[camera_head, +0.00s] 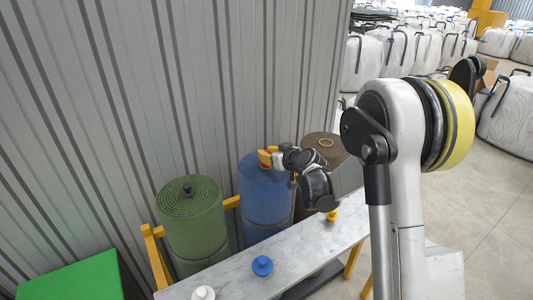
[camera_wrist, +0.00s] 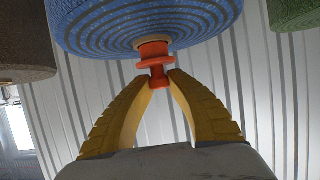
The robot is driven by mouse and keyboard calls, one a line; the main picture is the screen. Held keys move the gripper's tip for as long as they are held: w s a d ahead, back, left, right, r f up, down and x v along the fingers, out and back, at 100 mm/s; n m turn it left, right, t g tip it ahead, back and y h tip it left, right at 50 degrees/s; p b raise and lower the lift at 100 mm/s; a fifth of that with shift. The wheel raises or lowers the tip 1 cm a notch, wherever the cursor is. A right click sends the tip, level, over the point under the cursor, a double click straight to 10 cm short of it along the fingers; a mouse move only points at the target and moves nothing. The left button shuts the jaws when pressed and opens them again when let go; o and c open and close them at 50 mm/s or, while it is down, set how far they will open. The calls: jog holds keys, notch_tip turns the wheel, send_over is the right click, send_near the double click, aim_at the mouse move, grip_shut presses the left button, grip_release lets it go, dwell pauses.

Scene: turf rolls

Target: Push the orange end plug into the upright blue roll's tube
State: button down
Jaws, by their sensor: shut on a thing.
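The upright blue roll (camera_head: 264,193) stands between the green and brown rolls against the metal wall. In the wrist view its spiral end (camera_wrist: 148,22) fills the top of the picture. The orange end plug (camera_wrist: 155,60) is at the roll's centre, with its flange and knob outside and its far end at the tube mouth. How deep it sits is hidden. My gripper (camera_wrist: 157,80) is shut on the plug's knob with its yellow fingertips. In the head view my gripper (camera_head: 268,156) is over the top of the blue roll, and the plug shows only as a small orange patch.
The green roll (camera_head: 191,217) has a dark plug in its top. The brown roll (camera_head: 318,142) shows an open tube. A green box (camera_head: 75,280) is at lower left.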

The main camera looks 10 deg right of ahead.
jog(key=shift+f+b, duration=0.8)
jog(key=shift+f, duration=0.2)
jog(key=c, duration=1.3)
grip_release()
jog(key=shift+s+r, duration=0.1)
jog(key=v, duration=1.1)
jog(key=shift+s+d+r, duration=0.15)
jog(key=shift+s+r, duration=0.05)
jog(key=shift+s, duration=0.15)
